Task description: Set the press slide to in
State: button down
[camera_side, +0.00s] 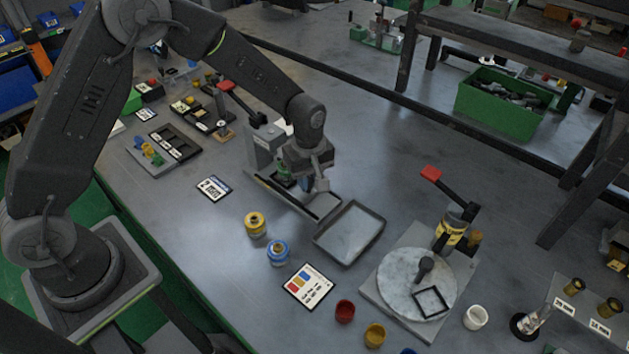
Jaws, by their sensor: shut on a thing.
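The press (262,150) is a grey upright block with a black lever ending in a red grip (226,86). A dark rail runs from its foot toward the lower right, and the press slide (325,206), a light plate in a dark frame, shows at the rail's right end. My gripper (300,186) points down over the middle of the rail, right beside the press. It is shut on part of the slide; the held part is mostly hidden by the fingers. A small green part (284,172) shows next to the fingers.
A grey tray (350,232) lies close to the slide's right end. A round plate (405,290) with a red-handled lever clamp (450,222) stands at the right. A yellow jar (255,224) and a blue jar (278,252) stand in front. The bench behind the tray is clear.

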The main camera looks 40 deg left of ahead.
jog(key=c, duration=1)
grip_release()
jog(key=shift+r, duration=0.1)
notch_tip(320, 180, up, 14)
jog(key=shift+f, duration=0.15)
jog(key=shift+d, duration=0.1)
